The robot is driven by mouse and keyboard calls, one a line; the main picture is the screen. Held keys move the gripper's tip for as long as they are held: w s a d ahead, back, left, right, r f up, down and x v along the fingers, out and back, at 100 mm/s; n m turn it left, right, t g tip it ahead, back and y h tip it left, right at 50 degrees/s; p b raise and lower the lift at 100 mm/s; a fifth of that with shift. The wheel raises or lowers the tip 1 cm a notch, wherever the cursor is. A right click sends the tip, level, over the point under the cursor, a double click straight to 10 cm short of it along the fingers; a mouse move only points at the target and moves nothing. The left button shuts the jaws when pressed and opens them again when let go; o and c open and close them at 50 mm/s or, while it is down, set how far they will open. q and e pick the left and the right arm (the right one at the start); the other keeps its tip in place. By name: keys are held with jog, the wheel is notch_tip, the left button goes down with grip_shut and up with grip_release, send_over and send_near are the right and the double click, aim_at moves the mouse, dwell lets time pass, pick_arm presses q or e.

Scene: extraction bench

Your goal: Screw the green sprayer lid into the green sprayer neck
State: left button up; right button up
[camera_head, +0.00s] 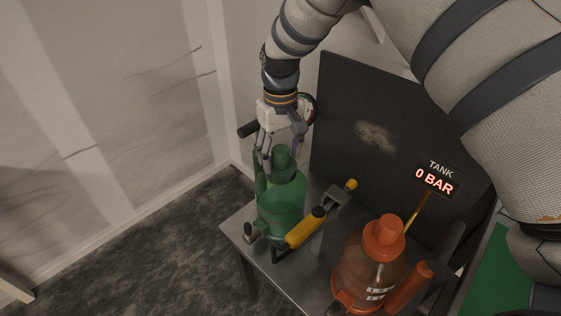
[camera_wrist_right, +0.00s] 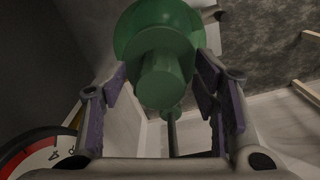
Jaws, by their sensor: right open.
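The green sprayer (camera_head: 281,205) stands on the metal bench, a translucent green bottle with liquid inside. Its green lid (camera_head: 282,156) is at the top of the bottle, at the neck. Whether its thread is seated cannot be seen. My right gripper (camera_head: 280,153) is above the sprayer, pointing down, with its fingers at either side of the lid. In the right wrist view the lid (camera_wrist_right: 160,82) lies between the open purple-padded fingers (camera_wrist_right: 161,88), with gaps at both sides. The neck is hidden behind the lid there. My left gripper is not in view.
An orange sprayer (camera_head: 371,262) stands to the right on the bench (camera_head: 240,226). A yellow-handled lever (camera_head: 306,228) is close to the green sprayer's right. A dark panel (camera_head: 365,130) rises behind, with a "TANK 0 BAR" display (camera_head: 436,178). A round gauge (camera_wrist_right: 42,152) shows at lower left in the wrist view.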

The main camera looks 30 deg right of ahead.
jog(key=n, duration=1.1)
jog(key=shift+f+n, duration=0.15)
jog(key=shift+n, duration=0.25)
jog(key=n, duration=0.4)
jog(key=shift+n+b, duration=0.3)
jog(key=shift+b, duration=0.05)
jog(key=n, duration=0.7)
jog(key=shift+b, duration=0.35)
jog(key=n, duration=0.3)
jog(key=shift+n, duration=0.5)
grip_shut()
jog(key=shift+r+m, duration=0.35)
jog(key=shift+m, duration=0.75)
jog(key=m, duration=0.3)
jog(key=shift+r+p, duration=0.1)
jog(key=shift+p, duration=0.25)
jog(key=c, duration=1.3)
grip_release()
jog(key=m, duration=0.6)
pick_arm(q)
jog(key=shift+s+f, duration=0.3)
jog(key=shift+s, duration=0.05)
pick_arm(e)
jog(key=o, duration=1.3)
jog(key=shift+f+m, duration=0.3)
jog(key=shift+f, duration=0.1)
